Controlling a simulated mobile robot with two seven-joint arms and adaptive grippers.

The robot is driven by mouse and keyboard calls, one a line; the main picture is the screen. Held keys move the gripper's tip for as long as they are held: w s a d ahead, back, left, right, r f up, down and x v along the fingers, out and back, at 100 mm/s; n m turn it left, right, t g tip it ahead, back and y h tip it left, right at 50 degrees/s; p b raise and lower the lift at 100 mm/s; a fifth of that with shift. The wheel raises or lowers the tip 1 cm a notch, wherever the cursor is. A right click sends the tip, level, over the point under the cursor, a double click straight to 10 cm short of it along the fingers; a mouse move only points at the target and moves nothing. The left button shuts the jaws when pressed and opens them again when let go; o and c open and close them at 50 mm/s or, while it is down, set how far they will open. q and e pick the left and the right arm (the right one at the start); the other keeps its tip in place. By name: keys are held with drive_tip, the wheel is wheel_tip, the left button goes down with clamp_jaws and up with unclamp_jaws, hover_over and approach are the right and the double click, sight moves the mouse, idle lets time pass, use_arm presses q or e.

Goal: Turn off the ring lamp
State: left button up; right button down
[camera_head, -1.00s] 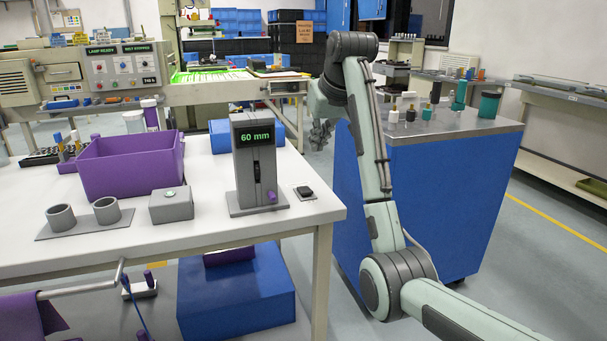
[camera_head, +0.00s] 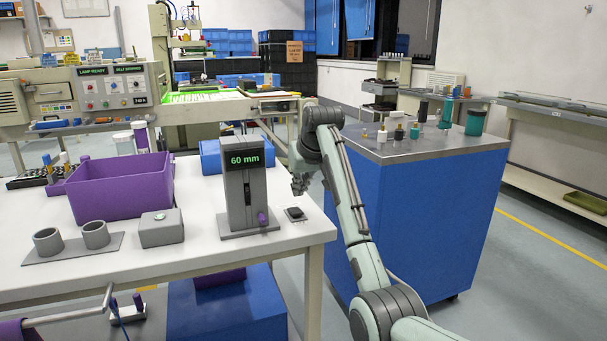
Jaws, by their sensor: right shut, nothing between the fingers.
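I cannot make out a ring lamp for certain. A small black switch (camera_head: 295,212) on a grey plate lies on the white table near its right corner. Just left of it stands an upright grey device (camera_head: 246,190) with a green "60 mm" display and a purple knob low on its front. My right gripper (camera_head: 300,188) hangs just above the switch, pointing down, shut and empty. It looks close to the switch; I cannot tell whether they touch. My left gripper is not in view.
A grey box with a pale button (camera_head: 161,228), two grey rings on a plate (camera_head: 73,247) and a purple bin (camera_head: 120,185) stand left on the white table (camera_head: 200,262). A blue cabinet (camera_head: 425,220) with bottles stands right. A machine panel (camera_head: 112,88) reads "LAMP READY".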

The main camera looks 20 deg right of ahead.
sight(297, 210)
drive_tip(key=f, duration=0.2)
drive_tip(key=shift+s+f, duration=0.3)
drive_tip(key=shift+s, duration=0.05)
drive_tip(key=shift+f, duration=0.5)
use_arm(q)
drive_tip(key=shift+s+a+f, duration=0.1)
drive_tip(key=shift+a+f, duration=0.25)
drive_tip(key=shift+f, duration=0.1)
use_arm(e)
drive_tip(key=shift+s, duration=0.1)
